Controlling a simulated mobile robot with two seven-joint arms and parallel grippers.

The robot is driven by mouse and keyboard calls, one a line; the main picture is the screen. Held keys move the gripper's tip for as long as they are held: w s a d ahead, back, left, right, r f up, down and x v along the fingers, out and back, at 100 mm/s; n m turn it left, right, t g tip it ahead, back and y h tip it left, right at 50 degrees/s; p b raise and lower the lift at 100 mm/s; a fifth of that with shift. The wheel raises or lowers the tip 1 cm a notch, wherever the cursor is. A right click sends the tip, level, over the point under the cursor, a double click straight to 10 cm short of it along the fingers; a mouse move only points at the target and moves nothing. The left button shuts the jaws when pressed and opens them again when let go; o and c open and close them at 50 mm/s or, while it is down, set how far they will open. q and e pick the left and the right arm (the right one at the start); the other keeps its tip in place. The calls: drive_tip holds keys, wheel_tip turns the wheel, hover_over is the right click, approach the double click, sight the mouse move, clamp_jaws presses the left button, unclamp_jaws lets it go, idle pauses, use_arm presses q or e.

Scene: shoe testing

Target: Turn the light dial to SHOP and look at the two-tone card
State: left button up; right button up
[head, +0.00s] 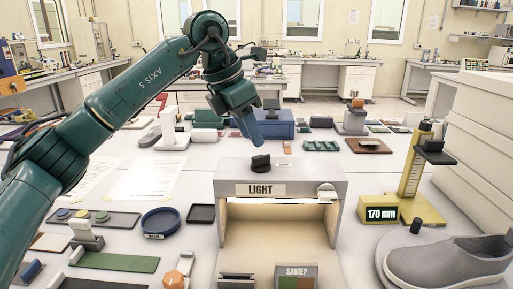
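The light box (222,190) stands in the middle of the table, with a LIGHT label (261,190) on its front. The black light dial (261,163) sits on its top. Its setting is too small to read, and I cannot make out the word SHOP. A card (294,283) with a brown half and a green half, under the word SAME?, stands at the bottom edge and is cut off. My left arm reaches in from the left and bends down, its gripper (252,136) just above and behind the dial. Its fingers are not clear. My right gripper is out of view.
A grey shoe (450,262) and a yellow gauge reading 170 mm (380,213) stand on the right. A blue round dish (160,221), a black tray (201,213) and a green strip (115,262) lie on the left. A blue case (270,125) stands behind the box.

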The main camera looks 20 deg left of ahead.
use_arm(q)
drive_tip(key=v, duration=0.7)
drive_tip(key=shift+r, duration=0.3)
drive_tip(key=shift+s, duration=0.1)
drive_tip(key=shift+r, duration=0.1)
